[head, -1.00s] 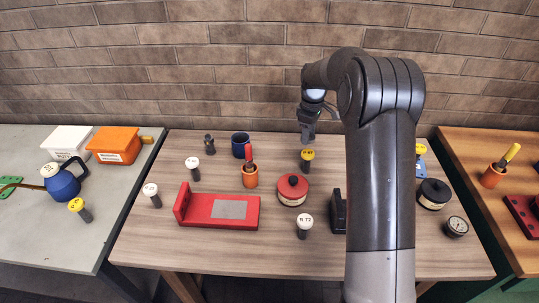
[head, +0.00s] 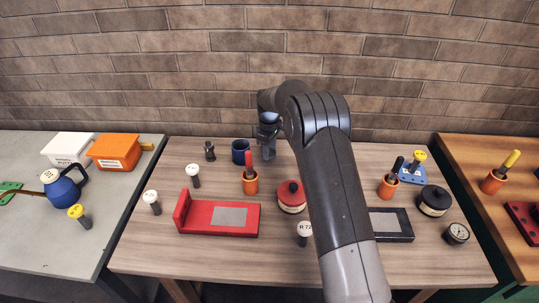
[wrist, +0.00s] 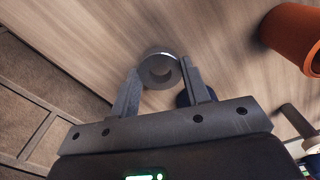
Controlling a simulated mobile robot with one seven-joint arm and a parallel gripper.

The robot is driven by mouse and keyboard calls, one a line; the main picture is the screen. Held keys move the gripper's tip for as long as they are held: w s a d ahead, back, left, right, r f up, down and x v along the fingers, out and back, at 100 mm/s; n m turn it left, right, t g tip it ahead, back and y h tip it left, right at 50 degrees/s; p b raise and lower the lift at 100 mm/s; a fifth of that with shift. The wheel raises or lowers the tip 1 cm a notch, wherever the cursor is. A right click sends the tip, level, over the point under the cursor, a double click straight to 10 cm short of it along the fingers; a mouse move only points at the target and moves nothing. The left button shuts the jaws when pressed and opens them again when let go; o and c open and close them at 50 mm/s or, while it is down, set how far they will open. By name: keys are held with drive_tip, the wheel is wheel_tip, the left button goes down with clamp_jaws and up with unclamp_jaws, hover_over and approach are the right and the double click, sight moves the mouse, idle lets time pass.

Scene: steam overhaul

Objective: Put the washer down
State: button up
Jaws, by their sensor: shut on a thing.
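The washer (wrist: 161,58), a thick grey metal ring with a round hole, sits between the two fingertips of my gripper (wrist: 160,74) in the wrist view. The fingers press on it from both sides. Wooden table top shows behind it; I cannot tell how high it is above the wood. In the head view my gripper (head: 268,152) points down over the back of the middle table, just right of the blue mug (head: 240,151). The washer is too small to make out there.
An orange cup with a red-handled tool (head: 250,182) stands close in front of my gripper; the cup also shows in the wrist view (wrist: 293,36). A red lidded pot (head: 291,196) and a red block stand (head: 225,215) are nearer the front. The back-left table top has some bare wood.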

sight(270, 161)
drive_tip(key=shift+f, duration=1.4)
drive_tip(key=shift+f, duration=0.1)
drive_tip(key=o, duration=1.1)
